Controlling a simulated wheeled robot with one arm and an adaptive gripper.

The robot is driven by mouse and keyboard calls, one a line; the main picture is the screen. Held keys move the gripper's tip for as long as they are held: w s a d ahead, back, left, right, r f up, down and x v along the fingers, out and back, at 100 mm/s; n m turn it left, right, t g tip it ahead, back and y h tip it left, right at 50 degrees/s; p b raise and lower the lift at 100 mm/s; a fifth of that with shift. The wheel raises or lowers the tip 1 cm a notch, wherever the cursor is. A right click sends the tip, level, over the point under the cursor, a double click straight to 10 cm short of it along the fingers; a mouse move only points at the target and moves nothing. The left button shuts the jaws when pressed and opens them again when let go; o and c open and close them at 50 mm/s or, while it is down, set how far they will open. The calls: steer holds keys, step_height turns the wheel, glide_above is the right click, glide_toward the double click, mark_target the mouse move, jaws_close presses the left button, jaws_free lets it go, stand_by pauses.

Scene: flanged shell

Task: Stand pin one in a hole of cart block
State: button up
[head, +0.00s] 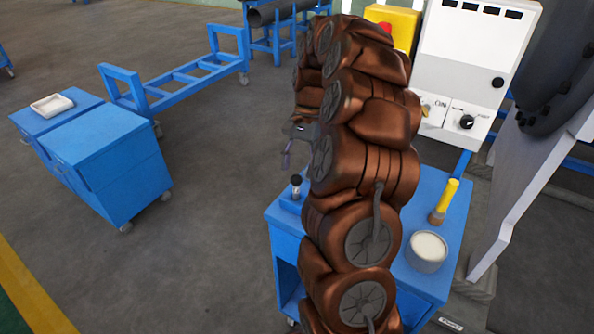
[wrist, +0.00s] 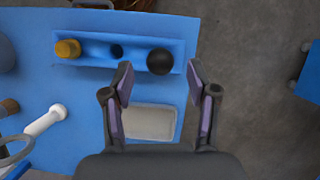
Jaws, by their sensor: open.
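The cart block (wrist: 135,49) is a light blue bar on the blue cart top in the wrist view. A yellow-topped pin (wrist: 67,48) stands at its left end and a black ball-topped pin (wrist: 160,61) at its right end. The black-topped pin also shows in the head view (head: 296,181). A dark empty hole (wrist: 116,51) lies between them. I cannot tell which is pin one. My gripper (wrist: 158,74) is open and empty, its fingertips apart near the block's right end. In the head view, my arm largely hides my gripper (head: 293,146).
A pale tray (wrist: 150,121) lies on the cart below the block in the wrist view. A white round tub (head: 427,250) and a yellow-handled brush (head: 444,200) sit on the cart's right side in the head view. Blue cabinets (head: 110,165) stand left, with open floor between.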

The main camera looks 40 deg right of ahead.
steer(key=shift+v, duration=2.8)
steer(key=s+a+r+n+h, duration=0.15)
steer(key=s+a+n, duration=0.25)
steer(key=a, duration=0.5)
steer(key=s+a+r+n+h, duration=0.1)
steer(key=s+a+r+n, duration=0.15)
steer(key=s+a, duration=0.45)
steer(key=s+a+f+n, duration=0.3)
steer(key=s+a, duration=0.1)
steer(key=s, duration=0.3)
steer(key=s+a+f+n+h, duration=0.1)
steer(key=s+a+f+n, duration=0.2)
steer(key=s, duration=0.5)
steer(key=shift+s+a+f, duration=0.35)
steer(key=shift+a+f, duration=0.3)
steer(key=shift+a, duration=0.1)
steer(key=shift+h, duration=0.25)
